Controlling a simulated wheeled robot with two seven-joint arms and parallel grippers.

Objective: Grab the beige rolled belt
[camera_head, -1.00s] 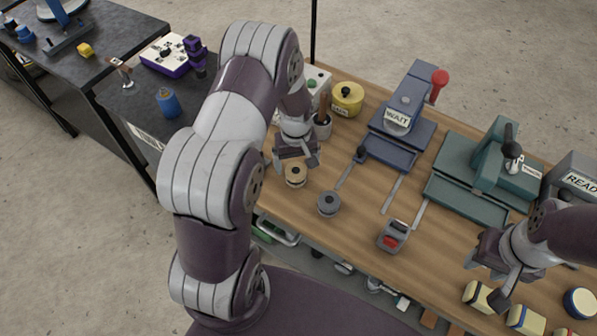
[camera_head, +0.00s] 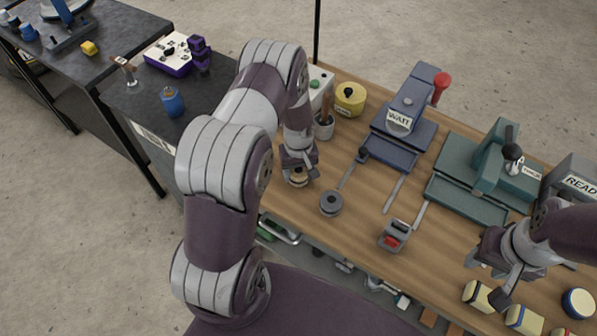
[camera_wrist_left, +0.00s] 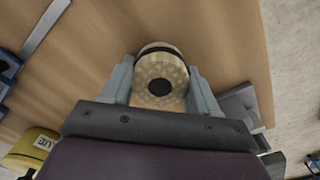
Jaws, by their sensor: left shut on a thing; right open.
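The beige rolled belt (camera_wrist_left: 160,75) is a round beige roll with a dark centre hole and a dark band. In the left wrist view it sits between the two fingers of my left gripper (camera_wrist_left: 162,88), which is shut on it. In the head view the belt (camera_head: 297,181) shows only partly under my left gripper (camera_head: 299,173), near the left edge of the wooden table. I cannot tell whether it is clear of the tabletop. My right gripper (camera_head: 502,278) is open at the right, near several cream blocks.
A grey roll (camera_head: 331,203) stands just right of the belt. A grey cup (camera_head: 324,127) and a yellow tin (camera_head: 350,98) are behind. A blue machine (camera_head: 403,125), a green machine (camera_head: 485,175) and a small red-and-grey box (camera_head: 395,236) stand further right.

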